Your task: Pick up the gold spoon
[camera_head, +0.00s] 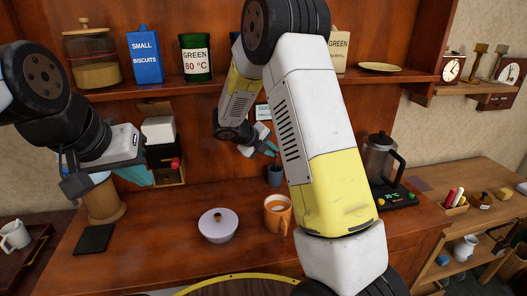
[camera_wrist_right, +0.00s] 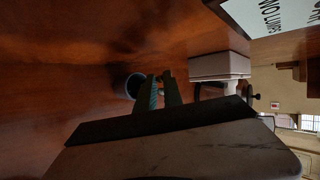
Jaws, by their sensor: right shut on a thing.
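My right gripper (camera_head: 271,149) is above a small blue-grey cup (camera_head: 275,175) at the back of the wooden counter. In the right wrist view its two teal fingers (camera_wrist_right: 162,91) are close together beside the cup (camera_wrist_right: 133,85). The right gripper is shut on a thin thing, taken to be the gold spoon, but the spoon itself is too small and dark to make out. My left gripper (camera_head: 138,175) hangs at the left above the counter, near a wooden canister (camera_head: 102,203); I cannot tell whether it is open.
A lidded white bowl (camera_head: 218,226), an orange mug (camera_head: 277,214) and a black pad (camera_head: 94,239) stand on the counter (camera_head: 165,255). A kettle (camera_head: 380,160) is at the right. A shelf with jars and tins runs above. My right arm hides the counter's middle right.

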